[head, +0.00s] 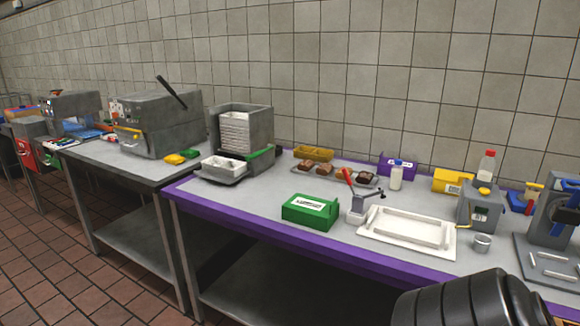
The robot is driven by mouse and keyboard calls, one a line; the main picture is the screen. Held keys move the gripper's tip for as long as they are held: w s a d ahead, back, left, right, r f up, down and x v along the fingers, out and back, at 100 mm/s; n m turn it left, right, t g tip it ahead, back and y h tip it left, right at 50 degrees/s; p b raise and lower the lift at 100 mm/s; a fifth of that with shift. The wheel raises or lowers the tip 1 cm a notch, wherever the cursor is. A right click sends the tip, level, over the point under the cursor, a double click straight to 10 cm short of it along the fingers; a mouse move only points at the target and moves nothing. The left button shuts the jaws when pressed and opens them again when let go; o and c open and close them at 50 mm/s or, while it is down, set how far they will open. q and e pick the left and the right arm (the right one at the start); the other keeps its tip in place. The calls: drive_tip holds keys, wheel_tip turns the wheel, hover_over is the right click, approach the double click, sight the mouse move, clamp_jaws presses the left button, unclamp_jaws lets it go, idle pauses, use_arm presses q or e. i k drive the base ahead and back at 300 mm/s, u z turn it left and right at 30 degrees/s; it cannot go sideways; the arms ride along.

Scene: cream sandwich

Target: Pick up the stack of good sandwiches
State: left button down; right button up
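No stack that I can clearly tell as sandwiches shows in the head view. Several small brown items (324,170) sit in a row on a grey tray (296,169) at the back of the purple-edged table (205,192). A stack of thin white pieces (234,132) stands in a grey upright holder (262,127) at that table's left end. I cannot tell whether these pieces are trays or food. Neither of my grippers is in view.
A green box (310,211), a red-handled device (357,206) and a white tray (405,213) stand near the table's front. A grey machine (483,208) and metal cup (481,243) are at right. A grey table (106,158) with a lever machine (155,122) is at left.

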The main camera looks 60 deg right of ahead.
sight(306, 165)
drive_tip(key=z, duration=0.25)
drive_tip(key=i, duration=2.1)
drive_tip(key=z, duration=0.55)
